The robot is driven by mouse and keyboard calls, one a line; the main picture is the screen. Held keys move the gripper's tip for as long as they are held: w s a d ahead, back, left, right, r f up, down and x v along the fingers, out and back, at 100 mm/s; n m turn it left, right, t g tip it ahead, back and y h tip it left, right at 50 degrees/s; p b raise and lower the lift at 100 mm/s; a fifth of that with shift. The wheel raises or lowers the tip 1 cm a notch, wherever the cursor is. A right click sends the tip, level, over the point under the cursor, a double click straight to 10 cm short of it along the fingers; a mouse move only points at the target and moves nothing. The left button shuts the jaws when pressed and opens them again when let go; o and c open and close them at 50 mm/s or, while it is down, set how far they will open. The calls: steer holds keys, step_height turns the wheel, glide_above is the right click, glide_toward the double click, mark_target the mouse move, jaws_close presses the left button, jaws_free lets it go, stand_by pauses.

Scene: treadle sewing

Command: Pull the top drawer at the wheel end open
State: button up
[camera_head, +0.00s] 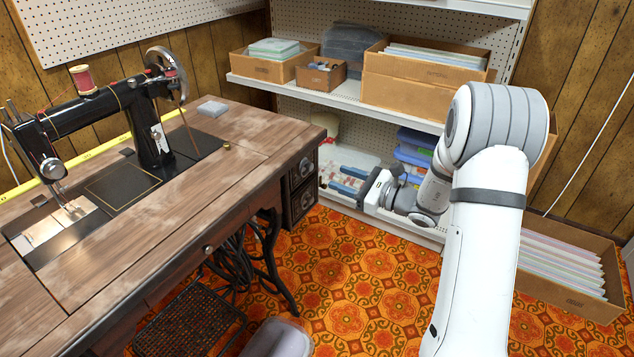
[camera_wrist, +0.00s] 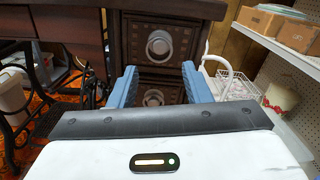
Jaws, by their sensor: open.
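The top drawer (camera_head: 302,168) at the wheel end is dark carved wood with a round ring pull, under the right end of the sewing table (camera_head: 240,175). In the wrist view the top drawer (camera_wrist: 180,46) is ahead, its ring pull (camera_wrist: 159,44) near the middle; it looks shut. The lower drawer (camera_wrist: 143,84) shows beneath it, with its own pull. My gripper (camera_head: 337,178) is open and empty, its two blue fingers pointing at the drawer stack from the right. In the wrist view the fingers (camera_wrist: 158,76) sit apart, below the top pull's level and short of the fronts.
A black sewing machine (camera_head: 150,125) with a handwheel stands on the table. White shelves (camera_head: 345,103) with cardboard boxes stand behind my arm. A box of files (camera_head: 570,265) is on the floor at right. Patterned floor (camera_head: 340,265) is clear in front of the drawers.

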mark_target(312, 167)
steer(key=b+x, duration=0.2)
steer(key=x, duration=0.5)
steer(key=shift+w+a+r, duration=0.1)
steer(key=shift+w+a, duration=0.15)
steer(key=shift+c, duration=0.3)
jaws_close()
